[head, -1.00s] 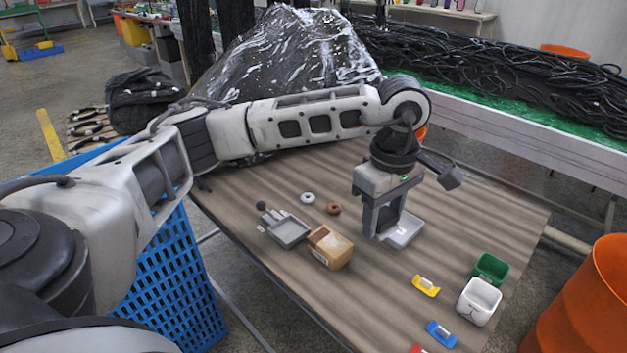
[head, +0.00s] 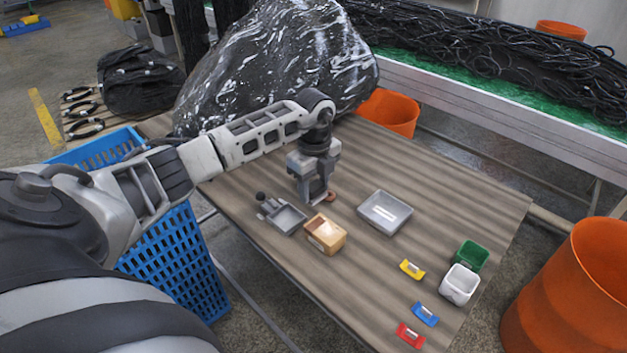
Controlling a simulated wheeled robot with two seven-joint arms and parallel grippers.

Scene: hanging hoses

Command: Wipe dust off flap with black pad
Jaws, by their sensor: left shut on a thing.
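My left gripper (head: 314,199) points down low over the table, just beyond the small grey pan. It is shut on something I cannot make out. A brown ring (head: 331,196) lies right beside its fingers. A tan box (head: 326,234) with a pale top sits in front of the gripper, apart from it. I cannot tell whether its top is the flap, and I see no dust clearly. I cannot pick out a black pad. My right gripper is not in view.
A small grey pan (head: 290,222) with knobs lies left of the box, and a grey tray (head: 370,220) lies right. Green (head: 470,253) and white (head: 459,286) bins and yellow, blue and red holders stand at right. A wrapped black bundle (head: 280,70) rises behind my arm.

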